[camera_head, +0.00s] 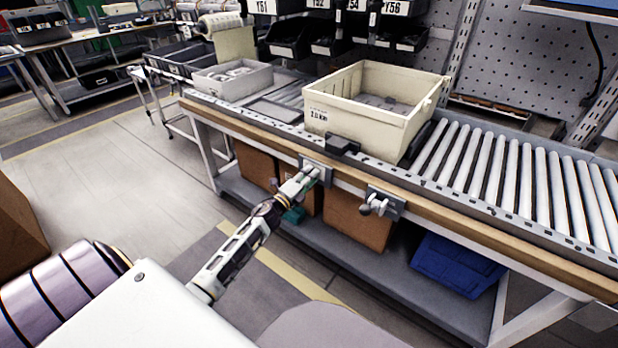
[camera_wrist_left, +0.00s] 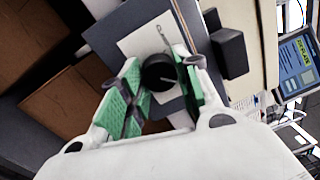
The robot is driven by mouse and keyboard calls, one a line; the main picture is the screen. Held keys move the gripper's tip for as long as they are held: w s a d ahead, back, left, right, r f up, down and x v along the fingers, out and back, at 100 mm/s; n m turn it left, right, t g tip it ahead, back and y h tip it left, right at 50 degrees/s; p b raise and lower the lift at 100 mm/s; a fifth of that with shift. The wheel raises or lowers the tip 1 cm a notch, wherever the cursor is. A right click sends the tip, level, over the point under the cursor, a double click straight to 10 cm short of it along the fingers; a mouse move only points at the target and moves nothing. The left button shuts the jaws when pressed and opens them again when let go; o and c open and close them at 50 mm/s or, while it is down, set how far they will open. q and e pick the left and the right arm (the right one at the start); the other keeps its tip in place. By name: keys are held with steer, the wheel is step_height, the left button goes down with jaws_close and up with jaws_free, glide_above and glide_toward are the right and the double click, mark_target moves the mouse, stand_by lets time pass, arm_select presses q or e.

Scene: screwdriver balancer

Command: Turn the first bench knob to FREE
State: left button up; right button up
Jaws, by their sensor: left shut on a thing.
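A round black knob (camera_wrist_left: 158,73) sits on a grey mounting plate (camera_wrist_left: 112,32) with a white label; the label's lettering is too small to read. In the wrist view the green-padded fingers of my left gripper (camera_wrist_left: 160,88) are on both sides of the knob and shut on it. In the head view my left gripper (camera_head: 309,176) reaches the plate (camera_head: 325,165) on the bench's front edge and hides the knob. A second knob (camera_head: 376,205) on its own plate is further right along the same edge, apart from my gripper. My right gripper is not in view.
A cream crate (camera_head: 345,123) stands on the roller bench (camera_head: 420,183), with a small black box (camera_head: 343,145) at the edge near the gripped knob. Cardboard boxes (camera_head: 355,222) and a blue bin (camera_head: 455,265) are on the shelf below. The floor (camera_head: 110,180) at left is clear.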

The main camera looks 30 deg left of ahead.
arm_select(q)
steer(key=o, duration=0.8)
steer(key=shift+f, duration=0.1)
steer(key=shift+o, duration=1)
steer(key=s, duration=1.2)
steer(key=shift+a+f, duration=0.3)
steer(key=shift+a, duration=0.15)
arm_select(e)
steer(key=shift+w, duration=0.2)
